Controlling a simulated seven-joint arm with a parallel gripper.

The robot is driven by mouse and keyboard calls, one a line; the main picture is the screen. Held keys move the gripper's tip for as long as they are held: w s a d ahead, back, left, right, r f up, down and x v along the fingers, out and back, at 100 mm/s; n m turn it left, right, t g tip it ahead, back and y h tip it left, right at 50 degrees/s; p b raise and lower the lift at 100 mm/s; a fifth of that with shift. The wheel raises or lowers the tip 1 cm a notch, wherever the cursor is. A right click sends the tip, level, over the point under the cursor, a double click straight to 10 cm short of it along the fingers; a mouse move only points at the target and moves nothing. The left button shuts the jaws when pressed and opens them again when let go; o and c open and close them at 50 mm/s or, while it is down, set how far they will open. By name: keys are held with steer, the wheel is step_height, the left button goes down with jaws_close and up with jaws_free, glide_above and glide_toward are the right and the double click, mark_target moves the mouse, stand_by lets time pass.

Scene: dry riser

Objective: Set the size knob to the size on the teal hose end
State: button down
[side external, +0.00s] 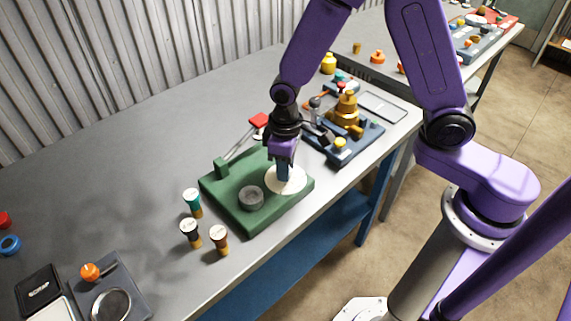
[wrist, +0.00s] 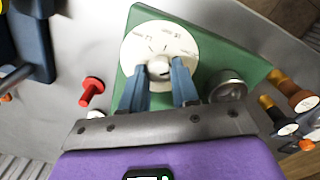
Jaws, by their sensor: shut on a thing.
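The size knob (wrist: 158,69) is a pale round knob at the centre of a white dial (wrist: 187,46) with marks and small lettering, too small to read surely. The dial (side external: 296,184) sits on a green base (side external: 232,213). My gripper (wrist: 161,77) points down over the dial, its blue fingers shut on the knob from both sides. In the side view my gripper (side external: 284,176) hides the knob. The teal hose end (side external: 192,198) stands upright left of the base, with a pale top and brass lower part; its size marking is not readable.
A black hose end (side external: 189,232) and a brown one (side external: 219,238) stand near the teal one. A grey round part (side external: 251,198) is on the base beside the dial. A red-ended lever (side external: 258,121) and a blue plate with brass fittings (side external: 345,110) are behind.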

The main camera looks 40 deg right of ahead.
steer(key=c, duration=0.8)
jaws_free()
steer(key=shift+c, duration=0.2)
steer(key=shift+r, duration=0.1)
step_height(320, 180, up, 17)
steer(key=shift+r, duration=0.15)
steer(key=s+d+f+n, duration=0.2)
steer(key=s+d, duration=0.3)
steer(key=s, duration=0.5)
steer(key=s+d+f+n, duration=0.2)
steer(key=s+d+n, duration=0.2)
steer(key=s, duration=0.7)
steer(key=shift+s+d, duration=0.15)
steer(key=shift+d, duration=0.75)
